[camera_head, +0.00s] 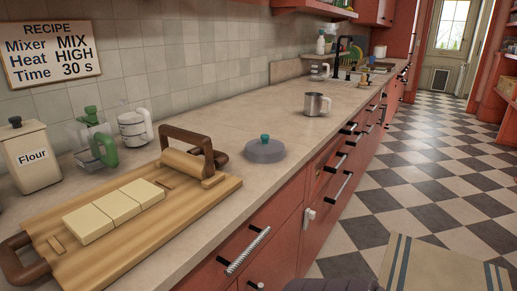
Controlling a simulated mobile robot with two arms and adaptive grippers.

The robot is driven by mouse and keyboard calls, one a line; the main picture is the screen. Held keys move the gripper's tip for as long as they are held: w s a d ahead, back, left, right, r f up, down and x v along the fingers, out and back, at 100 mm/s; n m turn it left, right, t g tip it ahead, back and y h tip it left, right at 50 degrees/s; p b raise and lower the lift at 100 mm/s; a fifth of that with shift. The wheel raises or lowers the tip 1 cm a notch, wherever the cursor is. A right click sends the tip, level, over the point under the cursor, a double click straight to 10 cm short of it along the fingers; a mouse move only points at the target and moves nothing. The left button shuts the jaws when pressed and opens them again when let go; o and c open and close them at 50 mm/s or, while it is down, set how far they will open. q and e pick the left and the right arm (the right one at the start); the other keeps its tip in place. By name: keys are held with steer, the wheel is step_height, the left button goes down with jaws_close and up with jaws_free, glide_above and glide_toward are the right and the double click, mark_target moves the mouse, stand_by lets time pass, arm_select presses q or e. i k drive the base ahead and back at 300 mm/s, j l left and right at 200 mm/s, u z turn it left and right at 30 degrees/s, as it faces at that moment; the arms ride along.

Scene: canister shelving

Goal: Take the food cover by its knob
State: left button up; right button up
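The food cover (264,152) is a low, round grey lid lying on the countertop near its front edge, right of the cutting board. Its knob (265,139) is small and teal green, pointing up at the centre and unobstructed. Neither of my grippers can be made out in the head view, and nothing is touching the cover.
A wooden board (205,205) with dark handles holds pale blocks (115,208) and a rolling pin (188,163). A flour canister (30,157) stands behind. A metal mug (317,104) stands beyond the cover. Counter around the cover is mostly clear.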

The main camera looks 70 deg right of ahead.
mark_target(264, 150)
steer(key=z, duration=2.15)
steer(key=l, duration=0.05)
